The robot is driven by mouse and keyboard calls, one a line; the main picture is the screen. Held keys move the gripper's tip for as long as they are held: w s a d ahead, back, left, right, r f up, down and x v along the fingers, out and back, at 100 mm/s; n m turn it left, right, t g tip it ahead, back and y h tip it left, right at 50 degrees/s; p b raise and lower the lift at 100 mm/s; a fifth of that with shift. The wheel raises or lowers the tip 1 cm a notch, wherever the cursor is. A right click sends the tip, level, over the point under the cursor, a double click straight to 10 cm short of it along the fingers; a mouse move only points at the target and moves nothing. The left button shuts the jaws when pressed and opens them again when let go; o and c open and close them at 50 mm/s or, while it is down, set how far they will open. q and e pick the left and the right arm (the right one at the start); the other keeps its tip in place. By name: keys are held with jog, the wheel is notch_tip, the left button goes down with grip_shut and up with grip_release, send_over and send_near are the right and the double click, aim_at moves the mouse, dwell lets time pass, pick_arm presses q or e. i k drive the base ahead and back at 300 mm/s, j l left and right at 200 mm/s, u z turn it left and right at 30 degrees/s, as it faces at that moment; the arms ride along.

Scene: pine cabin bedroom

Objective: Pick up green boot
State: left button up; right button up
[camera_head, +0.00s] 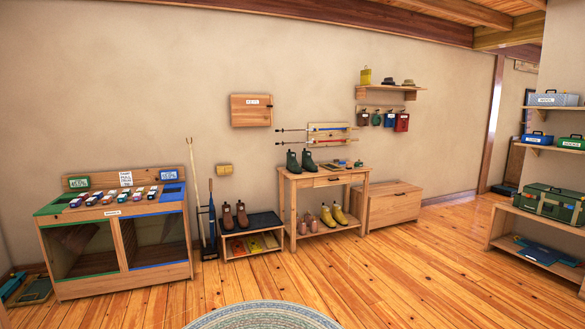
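A pair of dark green boots stands upright side by side on top of the small wooden table by the wall. The left green boot (292,160) is near the table's left end, and the right green boot (308,160) is just beside it. The wooden table (322,181) has a drawer front and a lower shelf. Neither of my grippers shows in the head view.
Yellow boots (340,214) and pinkish boots (310,219) stand on the table's lower shelf. Brown boots (235,215) stand on a low bench. A wooden chest (395,206) is to the right. The wooden floor (400,275) ahead is clear, with a round rug (262,318) at the bottom.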

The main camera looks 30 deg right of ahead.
aim_at(294, 161)
jog(key=i+l+z, duration=0.35)
jog(key=i, duration=0.2)
jog(key=i+l+z, duration=0.3)
jog(key=i, duration=0.3)
jog(key=i+z, duration=0.35)
jog(key=i, duration=2.35)
